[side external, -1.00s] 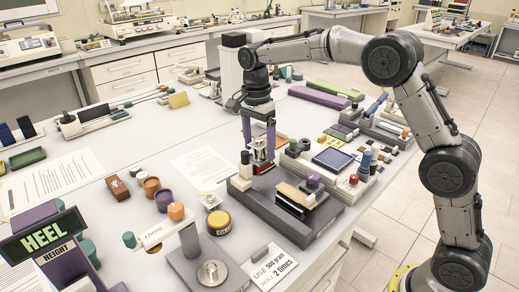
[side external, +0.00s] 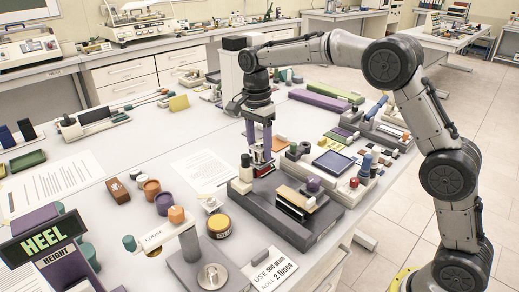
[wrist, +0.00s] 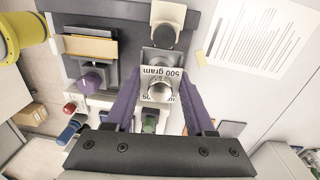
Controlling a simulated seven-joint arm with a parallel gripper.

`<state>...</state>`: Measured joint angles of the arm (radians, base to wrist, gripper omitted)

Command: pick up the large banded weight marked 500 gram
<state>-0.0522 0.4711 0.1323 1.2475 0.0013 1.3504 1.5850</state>
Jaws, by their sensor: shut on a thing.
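The banded weight (wrist: 160,88) is silvery metal with a round knob and a white band printed "500 gram" in the wrist view. My gripper (wrist: 160,92) has its two purple fingers on either side of it, shut on it. In the side view my gripper (side external: 261,162) points straight down at the back edge of the dark grey stand, and the weight between its fingers is small and partly hidden. I cannot tell whether the weight is clear of its support.
A cream block with a black knob (side external: 246,171) stands close to the fingers. The grey stand (side external: 273,222) carries a wooden-topped block and a purple knob. A tray of small parts lies to the right. A yellow tin (side external: 220,225) and a sign (side external: 270,268) are in front.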

